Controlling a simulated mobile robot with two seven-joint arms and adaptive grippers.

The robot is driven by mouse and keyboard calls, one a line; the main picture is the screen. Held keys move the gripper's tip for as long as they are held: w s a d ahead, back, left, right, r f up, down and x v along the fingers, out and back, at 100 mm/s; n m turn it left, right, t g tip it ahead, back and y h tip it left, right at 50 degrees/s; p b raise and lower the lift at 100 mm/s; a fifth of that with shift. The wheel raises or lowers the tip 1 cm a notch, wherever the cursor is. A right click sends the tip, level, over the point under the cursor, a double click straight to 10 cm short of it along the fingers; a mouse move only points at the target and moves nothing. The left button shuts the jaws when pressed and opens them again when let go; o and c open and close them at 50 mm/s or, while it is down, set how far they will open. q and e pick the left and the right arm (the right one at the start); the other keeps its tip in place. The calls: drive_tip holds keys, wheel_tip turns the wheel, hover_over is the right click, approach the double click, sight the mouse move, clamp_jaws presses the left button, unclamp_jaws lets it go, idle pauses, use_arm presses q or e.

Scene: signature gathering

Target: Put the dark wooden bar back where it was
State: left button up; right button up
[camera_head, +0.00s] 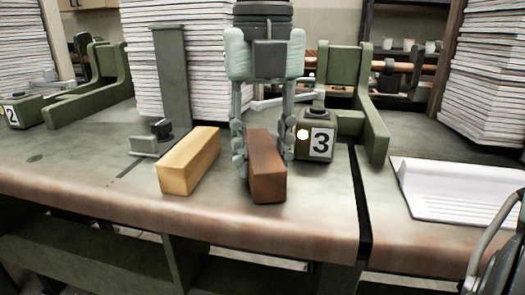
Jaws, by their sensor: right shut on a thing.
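The dark wooden bar (267,178) is a reddish-brown block in the middle of the view, near the table's front edge. My right gripper (262,150) comes down from above with its fingers on either side of the bar, shut on it. The bar points lengthwise toward me. I cannot tell whether its underside touches the table (110,185) or hangs just above it. A light wooden bar (189,161) lies to its left, apart from it. My left gripper is not in view.
A green press with a number 3 plate (321,142) stands close behind and right of the dark bar. Tall paper stacks (205,85) rise behind. A gap in the table runs right of the bar, and a white tray-like piece (440,172) lies beyond it.

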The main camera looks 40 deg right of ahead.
sight(262, 150)
drive_tip(key=shift+f, duration=0.1)
drive_tip(key=o, duration=1.1)
drive_tip(key=shift+o, duration=0.2)
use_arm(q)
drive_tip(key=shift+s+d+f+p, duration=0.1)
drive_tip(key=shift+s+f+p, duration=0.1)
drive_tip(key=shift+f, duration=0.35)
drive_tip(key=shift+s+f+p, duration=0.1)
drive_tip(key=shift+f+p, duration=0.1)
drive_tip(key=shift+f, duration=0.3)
use_arm(e)
wheel_tip(262, 150, up, 12)
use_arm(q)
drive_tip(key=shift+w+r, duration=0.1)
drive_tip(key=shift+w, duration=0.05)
